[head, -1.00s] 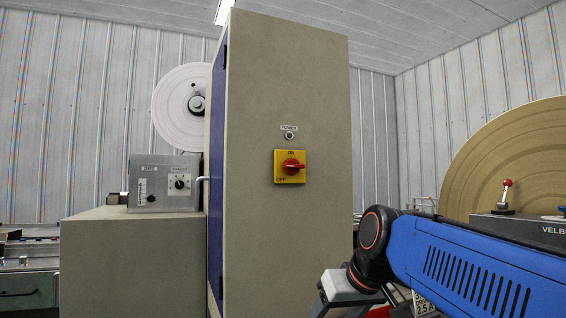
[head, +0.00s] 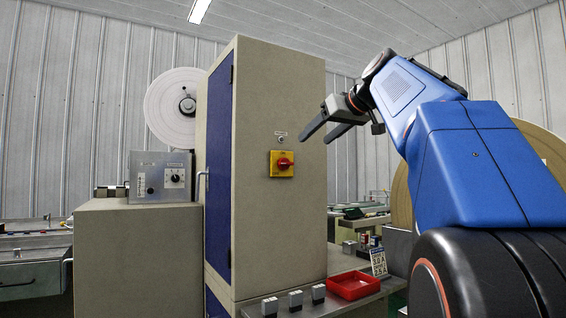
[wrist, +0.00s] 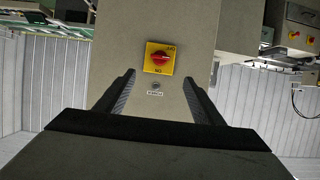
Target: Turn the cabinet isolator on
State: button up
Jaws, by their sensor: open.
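The cabinet isolator (head: 274,171) is a yellow square plate with a red rotary knob (head: 285,163) on the beige face of the tall cabinet (head: 262,235). In the head view its knob looks roughly sideways; its exact angle is hard to tell. The wrist view shows the isolator (wrist: 151,66) upside down, with the ON mark below the red knob (wrist: 160,58) and OFF at its upper right. My gripper (head: 317,138) is open and empty, to the upper right of the isolator and apart from it. Its two dark fingers also show in the wrist view (wrist: 159,78), aimed toward the plate.
A small POWER lamp (head: 281,139) sits just above the isolator. A grey control box (head: 161,163) stands left of the cabinet. A red tray (head: 354,286) and small grey blocks lie on the bench (head: 330,312) at the cabinet's foot. The space before the isolator looks clear.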

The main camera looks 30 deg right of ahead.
aim_at(287, 163)
jog(key=x, duration=1.7)
jog(key=shift+f, duration=0.1)
jog(key=c, duration=1.1)
jog(key=shift+o, duration=0.2)
